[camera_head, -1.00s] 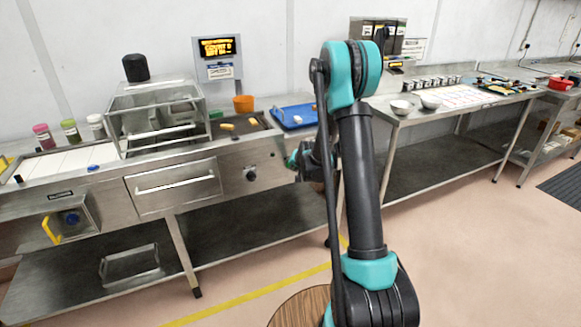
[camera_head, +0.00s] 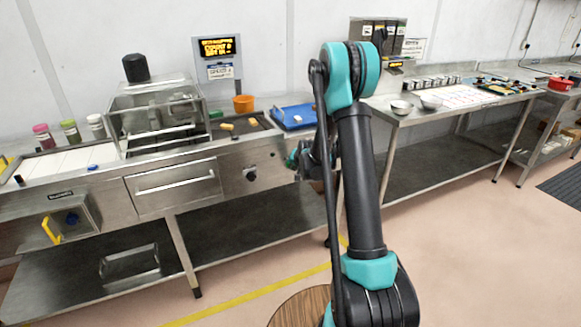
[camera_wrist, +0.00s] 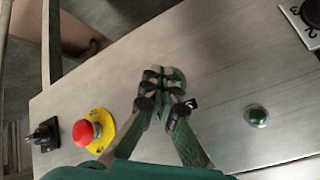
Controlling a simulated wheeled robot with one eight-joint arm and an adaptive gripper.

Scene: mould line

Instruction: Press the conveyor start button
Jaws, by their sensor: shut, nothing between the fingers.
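A round green button (camera_wrist: 257,116) with a pale metal rim sits on the brushed steel panel, right of centre in the wrist view. It appears to be the conveyor start button, though no label is readable. My gripper (camera_wrist: 170,84) is shut and empty over the panel, to the left of the green button and apart from it in the picture. I cannot tell whether the fingertips touch the steel. In the head view my arm hides most of the gripper and this button.
A red mushroom button (camera_wrist: 86,133) on a yellow plate and a black switch (camera_wrist: 45,135) stand left of my gripper. A black dial (camera_wrist: 306,18) is at the upper right. The steel conveyor machine (camera_head: 120,205) shows at left in the head view.

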